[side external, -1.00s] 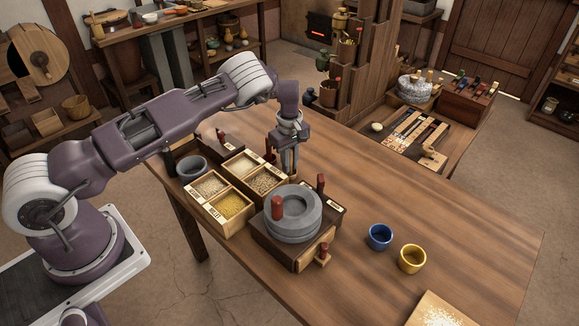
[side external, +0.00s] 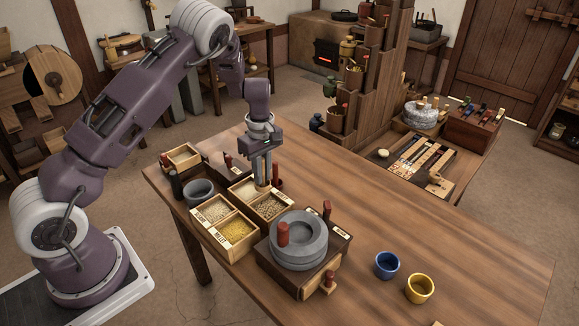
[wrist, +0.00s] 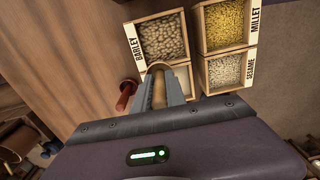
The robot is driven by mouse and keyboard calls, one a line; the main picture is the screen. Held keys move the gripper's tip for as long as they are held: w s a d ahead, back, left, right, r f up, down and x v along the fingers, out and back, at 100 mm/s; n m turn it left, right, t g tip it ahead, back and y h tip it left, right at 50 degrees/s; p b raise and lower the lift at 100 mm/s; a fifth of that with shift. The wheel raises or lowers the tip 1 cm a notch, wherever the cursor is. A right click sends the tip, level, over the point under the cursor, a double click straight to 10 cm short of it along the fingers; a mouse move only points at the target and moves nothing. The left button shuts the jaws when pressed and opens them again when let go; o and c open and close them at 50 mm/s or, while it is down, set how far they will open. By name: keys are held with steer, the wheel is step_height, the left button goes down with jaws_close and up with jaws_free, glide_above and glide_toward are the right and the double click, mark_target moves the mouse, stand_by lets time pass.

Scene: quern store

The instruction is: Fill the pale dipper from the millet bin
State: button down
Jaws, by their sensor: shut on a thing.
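My gripper (side external: 262,172) hangs above the back of the grain bins, pointing down. It is shut on the pale dipper (wrist: 159,88), whose tan wooden part shows between the fingers in the wrist view. Its bowl is not clearly visible, so I cannot tell what it holds. The millet bin (side external: 237,230) is the front compartment of the block, full of yellow grain and labelled. In the wrist view the millet bin (wrist: 225,24) lies at the upper right, apart from the gripper.
The barley bin (side external: 271,207), sesame bin (side external: 216,211) and a pale-grained fourth bin (side external: 242,191) adjoin. A red-handled tool (wrist: 126,95) stands close beside the gripper. A stone quern (side external: 298,240) stands right of the bins, a grey bowl (side external: 199,191) left. The table's right is mostly clear.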

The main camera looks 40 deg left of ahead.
steer(key=s+d+r+m, duration=0.15)
steer(key=s+d, duration=0.25)
steer(key=s, duration=0.9)
steer(key=shift+s+d+f, duration=0.1)
steer(key=shift+f, duration=2)
steer(key=shift+s+d+f, duration=0.1)
steer(key=shift+f, duration=2)
step_height(320, 180, up, 8)
